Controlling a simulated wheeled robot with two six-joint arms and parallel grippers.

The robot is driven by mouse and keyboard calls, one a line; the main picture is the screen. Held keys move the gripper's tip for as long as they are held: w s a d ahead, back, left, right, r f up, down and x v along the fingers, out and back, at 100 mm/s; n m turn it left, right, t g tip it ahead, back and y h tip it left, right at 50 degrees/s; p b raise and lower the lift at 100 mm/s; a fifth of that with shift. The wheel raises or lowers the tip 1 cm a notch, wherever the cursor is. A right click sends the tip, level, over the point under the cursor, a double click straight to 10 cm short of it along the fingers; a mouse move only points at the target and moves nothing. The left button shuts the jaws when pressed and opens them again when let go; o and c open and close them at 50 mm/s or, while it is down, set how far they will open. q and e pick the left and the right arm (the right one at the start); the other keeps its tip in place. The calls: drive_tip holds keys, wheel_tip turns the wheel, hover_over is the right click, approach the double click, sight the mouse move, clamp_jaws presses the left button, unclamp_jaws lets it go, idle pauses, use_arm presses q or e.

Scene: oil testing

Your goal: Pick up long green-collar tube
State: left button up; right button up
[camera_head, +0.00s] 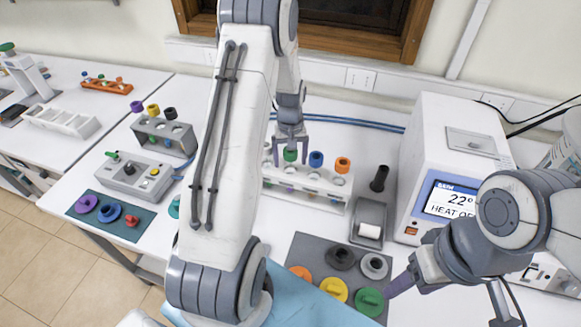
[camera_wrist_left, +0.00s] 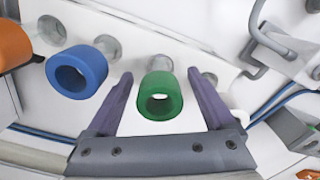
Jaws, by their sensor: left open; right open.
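The long green-collar tube (camera_head: 290,155) stands in the white rack (camera_head: 335,203) at the back of the table, with blue- and orange-collar tubes to its right. My left gripper (camera_head: 291,143) is above and around its collar, fingers pointing down. In the left wrist view the green collar (camera_wrist_left: 160,96) sits between the two purple fingers of my left gripper (camera_wrist_left: 160,92), with gaps on both sides. The tube below the collar is mostly hidden. My right gripper (camera_head: 400,285) is at the lower right, near the green lid on the grey mat, open and holding nothing I can see.
The blue-collar tube (camera_head: 316,159) is close beside the left gripper, and the orange-collar tube (camera_head: 342,165) is further right. A white heating machine (camera_head: 452,150) stands at right. A grey mat (camera_head: 312,250) with several coloured lids lies in front. A grey rack (camera_head: 163,137) stands at left.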

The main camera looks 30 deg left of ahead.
use_arm(q)
clamp_jaws()
drive_tip(key=shift+r+b, duration=0.3)
drive_tip(key=shift+r, duration=0.25)
wheel_tip(320, 180, up, 17)
drive_tip(key=b, duration=0.4)
